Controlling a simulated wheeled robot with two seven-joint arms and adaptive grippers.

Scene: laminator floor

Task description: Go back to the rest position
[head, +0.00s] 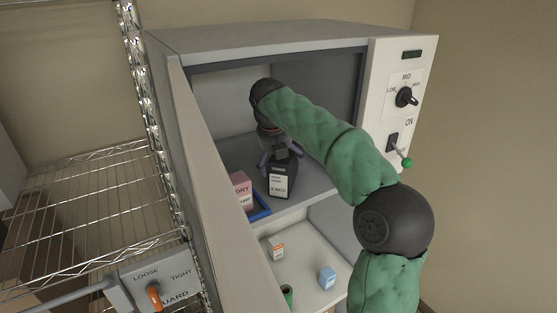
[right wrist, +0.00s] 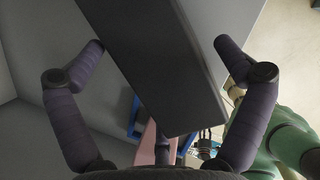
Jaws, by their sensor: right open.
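My right arm reaches in from the right into the open grey cabinet (head: 250,43). My right gripper (head: 279,156) is over the cabinet's upper shelf, just behind a dark box with a white label (head: 281,184). In the right wrist view my right gripper (right wrist: 158,45) is open, with its two fingers spread on either side of the dark box (right wrist: 155,65). I see a gap on the right side; I cannot tell whether the left finger touches the box. My left gripper is not in view.
A pink box (head: 240,186) stands in a blue tray (head: 263,214) left of the dark box. Small items sit below, including a blue box (head: 327,276). The control panel (head: 404,65) is right of the opening; a wire rack (head: 80,200) is left.

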